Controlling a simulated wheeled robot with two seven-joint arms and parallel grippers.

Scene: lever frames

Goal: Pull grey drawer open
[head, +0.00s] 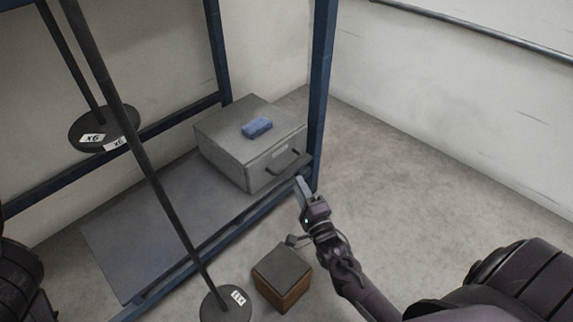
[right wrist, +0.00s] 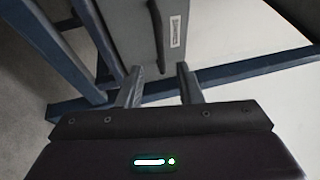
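The grey drawer unit (head: 237,150) stands on the low shelf. Its front, with a dark bar handle (head: 289,163) and a small label, faces the lower right and looks shut. My right gripper (head: 301,188) is just in front of and below the handle in the head view. In the right wrist view its two fingers (right wrist: 159,85) are apart with nothing between them. The handle (right wrist: 157,35) is beyond the fingertips there, in line with the gap, and the drawer front (right wrist: 131,28) is behind it. My left gripper is out of view.
A blue block (head: 257,128) lies on top of the drawer unit. A blue rack post (head: 322,90) rises close beside the unit. A brown box (head: 282,277) and dark poles with round labelled discs (head: 226,306) stand nearby. The floor at right is clear.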

